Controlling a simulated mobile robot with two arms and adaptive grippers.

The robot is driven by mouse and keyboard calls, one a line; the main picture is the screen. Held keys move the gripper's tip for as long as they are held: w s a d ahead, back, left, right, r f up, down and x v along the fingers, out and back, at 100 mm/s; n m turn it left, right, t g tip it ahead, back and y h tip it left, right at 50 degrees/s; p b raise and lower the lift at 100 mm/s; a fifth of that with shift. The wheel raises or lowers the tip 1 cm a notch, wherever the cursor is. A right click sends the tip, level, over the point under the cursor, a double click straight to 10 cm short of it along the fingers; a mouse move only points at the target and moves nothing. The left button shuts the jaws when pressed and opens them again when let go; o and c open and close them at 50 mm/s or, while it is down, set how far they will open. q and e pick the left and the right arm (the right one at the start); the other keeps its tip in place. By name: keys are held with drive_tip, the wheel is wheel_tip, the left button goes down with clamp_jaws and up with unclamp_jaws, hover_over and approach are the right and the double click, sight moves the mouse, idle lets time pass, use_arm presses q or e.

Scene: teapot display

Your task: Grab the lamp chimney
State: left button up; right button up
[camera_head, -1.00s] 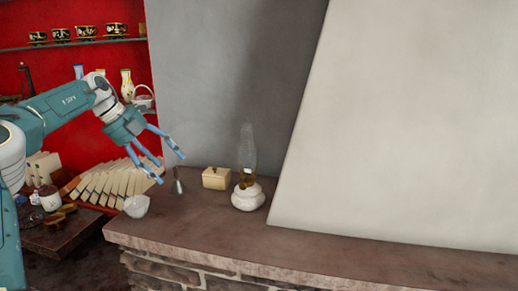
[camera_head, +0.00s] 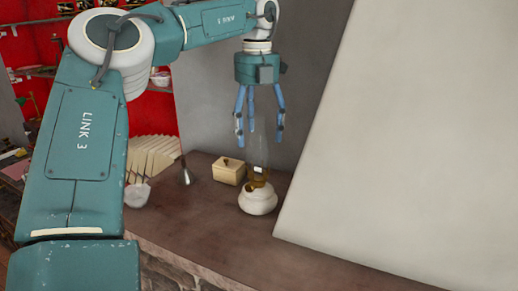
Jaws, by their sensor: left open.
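The lamp chimney (camera_head: 259,158) is a clear glass tube, hard to see against the grey wall. It stands upright on an oil lamp with a brass-coloured burner and a round white base (camera_head: 258,201), on the brown stone ledge (camera_head: 205,217). My left gripper (camera_head: 258,137) points down above the lamp with its blue fingers spread open. Its fingertips overlap the upper part of the chimney in the picture; I cannot tell whether they are around it or in front of it. Nothing shows held in the fingers. My right gripper is not in view.
A small metal bell (camera_head: 186,175) and a white bowl (camera_head: 137,194) are farther left. The sloping white wall (camera_head: 405,150) rises close on the right.

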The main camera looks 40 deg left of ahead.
sight(258, 153)
use_arm(q)
drive_tip(key=shift+s+f, duration=0.15)
drive_tip(key=shift+f, duration=0.3)
drive_tip(key=shift+d+f, duration=0.15)
drive_tip(key=shift+f, duration=0.05)
drive_tip(key=f+p, duration=0.1)
drive_tip(key=f, duration=0.1)
drive_tip(key=w+f+p, duration=0.1)
drive_tip(key=f+p, duration=0.1)
drive_tip(key=shift+f, duration=0.25)
drive_tip(key=shift+s+a+f, duration=0.1)
drive_tip(key=shift+a+f, duration=0.2)
drive_tip(key=shift+f, duration=0.15)
drive_tip(key=shift+d, duration=0.1)
drive_tip(key=shift+c, duration=0.2)
drive_tip(key=shift+d, duration=0.1)
drive_tip(key=c, duration=1.2)
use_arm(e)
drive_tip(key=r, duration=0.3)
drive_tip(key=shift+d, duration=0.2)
